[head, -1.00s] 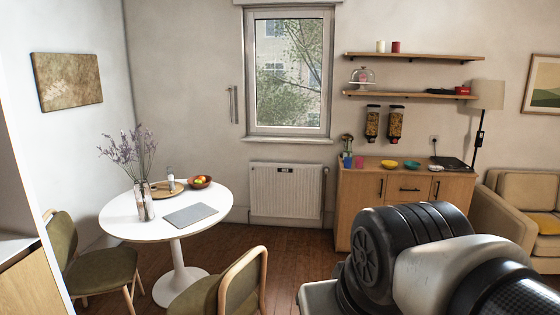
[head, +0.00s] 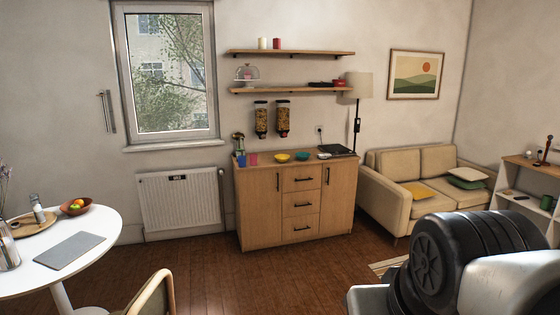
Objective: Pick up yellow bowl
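The yellow bowl (head: 282,157) sits on top of the wooden sideboard (head: 270,202) against the back wall. It is small and far off in the head view. A teal bowl (head: 302,156) stands just to its right, and blue and pink cups stand to its left. My arm fills the lower right corner, well in front of the sideboard. My gripper itself is not in view.
A chair (head: 150,295) is at the bottom left. A beige sofa (head: 390,200) is right of the sideboard. Wooden floor in front of the sideboard is clear.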

